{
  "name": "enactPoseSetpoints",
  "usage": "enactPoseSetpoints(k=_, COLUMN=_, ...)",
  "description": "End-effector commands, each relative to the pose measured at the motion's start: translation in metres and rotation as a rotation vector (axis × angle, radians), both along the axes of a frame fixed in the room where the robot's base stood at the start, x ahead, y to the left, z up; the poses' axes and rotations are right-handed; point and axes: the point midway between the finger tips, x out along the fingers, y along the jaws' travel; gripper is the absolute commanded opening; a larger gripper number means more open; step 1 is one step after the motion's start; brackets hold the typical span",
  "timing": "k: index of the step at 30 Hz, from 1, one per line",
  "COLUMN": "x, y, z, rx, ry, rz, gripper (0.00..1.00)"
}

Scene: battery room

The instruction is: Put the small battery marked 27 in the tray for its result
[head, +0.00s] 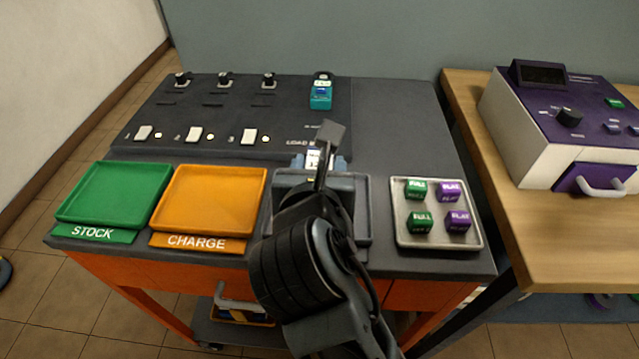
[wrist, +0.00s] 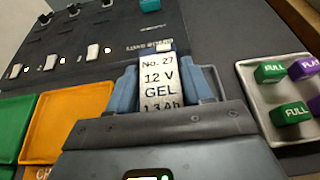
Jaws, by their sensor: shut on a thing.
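My gripper (head: 318,163) is shut on the small battery (wrist: 160,82), its blue fingers on either side. The battery's white label reads No. 27, 12 V, GEL, 1.3 Ah in the wrist view. In the head view the battery (head: 314,157) is partly hidden by my arm. The green tray (head: 112,193) marked STOCK stands at the left of the bench. The orange tray (head: 207,200) marked CHARGE stands beside it. A grey tray (head: 364,212) lies behind and below my gripper, mostly hidden; its label does not show.
A metal tray (head: 440,241) holds green FULL and purple FLAT blocks. A dark load panel (head: 180,115) with numbered switches and a teal block (head: 320,97) lies at the back. A purple and white device (head: 530,140) stands on the wooden table (head: 570,250) at right.

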Motion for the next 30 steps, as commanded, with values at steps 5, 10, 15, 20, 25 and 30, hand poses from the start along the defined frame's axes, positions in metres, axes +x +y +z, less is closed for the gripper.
enactPoseSetpoints(k=5, x=0.0, y=-0.001, z=-0.021, rx=-0.002, ry=0.001, rz=0.001, gripper=0.0)
enactPoseSetpoints(k=10, x=0.0, y=0.0, z=-0.037, rx=0.0, ry=-0.002, rz=0.001, gripper=0.0)
enactPoseSetpoints(k=15, x=0.001, y=0.0, z=-0.036, rx=0.001, ry=-0.003, rz=0.001, gripper=0.0)
enactPoseSetpoints(k=20, x=0.0, y=-0.001, z=-0.038, rx=0.0, ry=-0.002, rz=0.0, gripper=0.0)
enactPoseSetpoints(k=25, x=0.0, y=-0.001, z=-0.04, rx=-0.001, ry=0.001, rz=0.0, gripper=0.66)
enactPoseSetpoints(k=30, x=0.0, y=-0.001, z=-0.04, rx=-0.001, ry=0.001, rz=0.0, gripper=0.76)
